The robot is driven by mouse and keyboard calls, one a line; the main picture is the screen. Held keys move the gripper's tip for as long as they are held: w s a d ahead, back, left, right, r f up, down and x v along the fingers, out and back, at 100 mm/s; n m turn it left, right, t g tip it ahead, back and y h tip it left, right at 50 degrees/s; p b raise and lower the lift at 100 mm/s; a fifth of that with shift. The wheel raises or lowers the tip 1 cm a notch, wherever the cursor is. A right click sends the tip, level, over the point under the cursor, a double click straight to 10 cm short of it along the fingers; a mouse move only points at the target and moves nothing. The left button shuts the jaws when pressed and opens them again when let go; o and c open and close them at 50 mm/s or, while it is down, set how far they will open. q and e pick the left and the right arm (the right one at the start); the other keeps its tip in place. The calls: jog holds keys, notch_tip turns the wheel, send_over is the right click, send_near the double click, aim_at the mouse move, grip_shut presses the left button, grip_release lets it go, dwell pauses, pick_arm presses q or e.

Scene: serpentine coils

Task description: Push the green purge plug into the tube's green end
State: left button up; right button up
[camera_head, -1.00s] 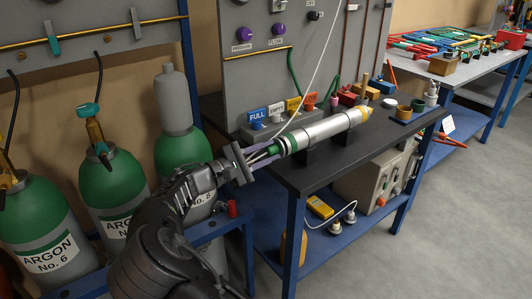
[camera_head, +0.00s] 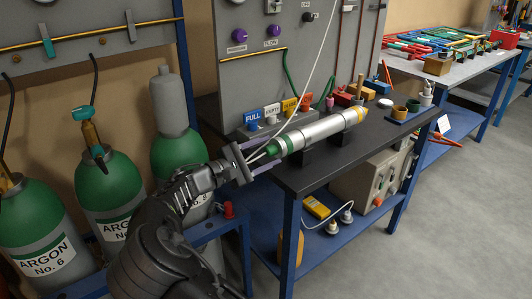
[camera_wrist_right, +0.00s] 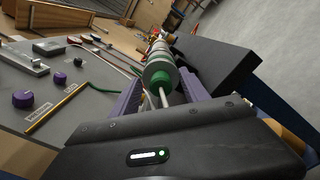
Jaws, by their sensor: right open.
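The silver tube (camera_head: 325,128) lies slanted in black supports on the dark bench, its green end (camera_head: 289,140) toward my right gripper. The green purge plug (camera_head: 269,150) is at that end, in line with the tube; how deep it sits I cannot tell. In the right wrist view the plug (camera_wrist_right: 161,78) lies ahead between the fingers, with a thin pale line running back from it. My right gripper (camera_head: 262,156) is open, its purple fingers on either side of the plug's outer part with visible gaps. My left gripper is not in view.
Argon cylinders (camera_head: 42,225) stand at the left. A grey panel (camera_head: 285,70) with purple knobs rises behind the bench. Coloured tags (camera_head: 272,113) stand just behind the tube. Small containers (camera_head: 400,112) sit at the bench's far right.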

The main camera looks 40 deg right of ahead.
jog(key=a, duration=0.7)
jog(key=shift+a, duration=0.4)
jog(key=shift+w, duration=0.1)
